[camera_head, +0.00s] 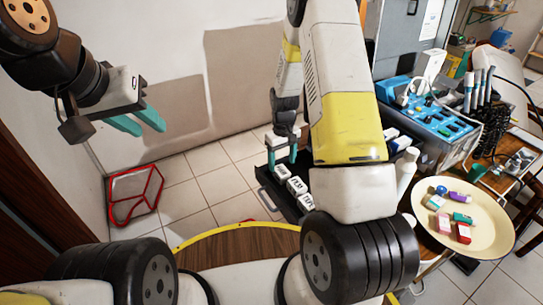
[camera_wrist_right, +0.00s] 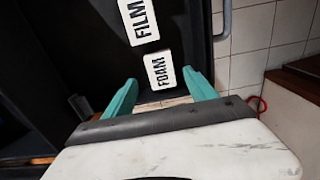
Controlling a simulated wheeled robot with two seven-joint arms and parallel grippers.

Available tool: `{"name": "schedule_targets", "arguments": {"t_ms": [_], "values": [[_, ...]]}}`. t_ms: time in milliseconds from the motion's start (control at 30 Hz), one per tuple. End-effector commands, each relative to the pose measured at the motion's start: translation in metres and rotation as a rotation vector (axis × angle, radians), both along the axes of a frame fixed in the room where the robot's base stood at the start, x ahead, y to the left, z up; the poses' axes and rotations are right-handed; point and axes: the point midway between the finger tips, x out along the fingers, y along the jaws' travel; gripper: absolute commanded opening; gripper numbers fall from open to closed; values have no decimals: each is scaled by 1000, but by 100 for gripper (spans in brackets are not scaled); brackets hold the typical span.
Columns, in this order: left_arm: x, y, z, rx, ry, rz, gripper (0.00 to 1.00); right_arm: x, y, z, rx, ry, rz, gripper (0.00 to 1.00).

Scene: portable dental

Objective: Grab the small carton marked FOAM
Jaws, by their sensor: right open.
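The small white carton marked FOAM (camera_wrist_right: 159,70) lies in a dark tray (camera_wrist_right: 178,25), label up, in the right wrist view. Another white carton marked FILM (camera_wrist_right: 139,20) lies just beyond it. My right gripper (camera_wrist_right: 159,88) is open, its two teal fingers on either side of the FOAM carton's near end in the picture; I see no contact. In the head view the right gripper (camera_head: 282,150) points down over the tray's far end, by a row of white cartons (camera_head: 297,186) whose labels are too small to read surely. My left gripper (camera_head: 138,121) is open and empty, high at the left.
A cream round plate (camera_head: 494,238) with several small coloured boxes stands at the right. A blue dental unit (camera_head: 425,118) stands behind it. A red-framed holder (camera_head: 136,194) stands on the tiled floor at the left. The floor between holder and tray is clear.

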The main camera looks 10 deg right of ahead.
Motion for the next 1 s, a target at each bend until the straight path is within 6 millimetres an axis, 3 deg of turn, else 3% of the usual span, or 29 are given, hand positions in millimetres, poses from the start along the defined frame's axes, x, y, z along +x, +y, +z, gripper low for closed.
{"name": "schedule_targets", "arguments": {"t_ms": [300, 633, 933, 1000], "values": [[0, 0, 0, 0, 0, 0, 33, -3, 2, -44, -1, 2, 1, 65], [0, 0, 0, 0, 0, 0, 33, -2, 2, -51, 1, -2, 0, 64], [0, 0, 0, 0, 0, 0, 33, -2, 2, -50, 0, -1, 0, 5], [0, 0, 0, 0, 0, 0, 33, -2, 2, -50, 1, -2, 0, 1]]}}
